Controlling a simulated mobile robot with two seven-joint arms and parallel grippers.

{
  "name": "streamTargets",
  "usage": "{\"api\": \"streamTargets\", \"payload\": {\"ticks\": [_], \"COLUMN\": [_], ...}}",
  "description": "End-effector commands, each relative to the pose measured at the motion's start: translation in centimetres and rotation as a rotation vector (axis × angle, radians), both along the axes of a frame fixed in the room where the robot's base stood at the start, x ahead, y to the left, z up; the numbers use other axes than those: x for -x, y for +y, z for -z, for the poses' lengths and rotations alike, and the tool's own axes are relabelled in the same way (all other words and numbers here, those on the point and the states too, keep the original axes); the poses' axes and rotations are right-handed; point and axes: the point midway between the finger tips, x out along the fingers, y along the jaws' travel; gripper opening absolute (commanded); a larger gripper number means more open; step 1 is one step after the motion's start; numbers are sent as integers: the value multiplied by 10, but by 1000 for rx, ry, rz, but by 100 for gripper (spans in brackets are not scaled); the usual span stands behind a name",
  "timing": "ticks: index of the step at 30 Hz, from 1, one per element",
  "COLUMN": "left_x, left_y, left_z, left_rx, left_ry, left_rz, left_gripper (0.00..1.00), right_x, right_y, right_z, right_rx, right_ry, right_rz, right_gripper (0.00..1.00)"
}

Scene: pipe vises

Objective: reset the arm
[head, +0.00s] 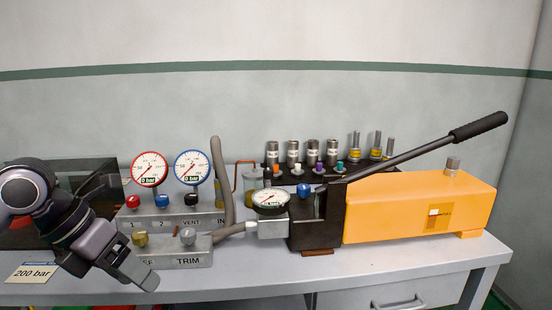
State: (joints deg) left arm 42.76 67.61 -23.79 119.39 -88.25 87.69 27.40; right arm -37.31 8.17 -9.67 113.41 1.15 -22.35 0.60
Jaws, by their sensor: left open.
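My left arm comes in from the left edge, bent, over the left end of the workbench (250,287). Its gripper (141,275) points down and to the right, at the front of the grey TRIM block (188,261). The gripper is open, with nothing seen between its fingers. I cannot tell whether it touches the block. The arm hides part of the block's left end and part of a dark panel behind it. My right gripper is not in view.
An orange hand pump (415,208) with a raised black lever (478,126) fills the bench's right. Two gauges (149,168) (192,167) stand on a valve block behind my gripper. A hose (221,180) rises beside them. A "200 bar" card (31,273) lies front left. The bench's front strip is clear.

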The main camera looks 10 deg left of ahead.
Motion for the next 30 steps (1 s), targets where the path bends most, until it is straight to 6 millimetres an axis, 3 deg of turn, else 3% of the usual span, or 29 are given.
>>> {"api": "streamTargets", "payload": {"ticks": [1,6,9,12,16,20,23,26,30], "left_x": [3,16,19,15,0,-20,-27,-21,19], "left_y": [-26,-105,-139,-158,-159,-142,-122,-103,-87], "left_z": [7,9,-1,-12,-15,9,47,103,189], "left_rx": [112,554,848,1135,1472,1740,1882,1955,1927], "left_ry": [30,115,172,231,307,388,458,535,662], "left_rz": [48,128,98,-2,-231,-567,-890,-1254,-1777], "left_gripper": [63,63,63,63,63,63,63,63,63], "right_x": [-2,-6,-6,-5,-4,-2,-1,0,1], "right_y": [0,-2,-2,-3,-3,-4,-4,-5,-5], "right_z": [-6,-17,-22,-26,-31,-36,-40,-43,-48], "right_rx": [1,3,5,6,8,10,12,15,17], "right_ry": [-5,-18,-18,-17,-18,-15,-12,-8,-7], "right_rz": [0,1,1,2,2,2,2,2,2], "right_gripper": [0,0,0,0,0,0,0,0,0]}}
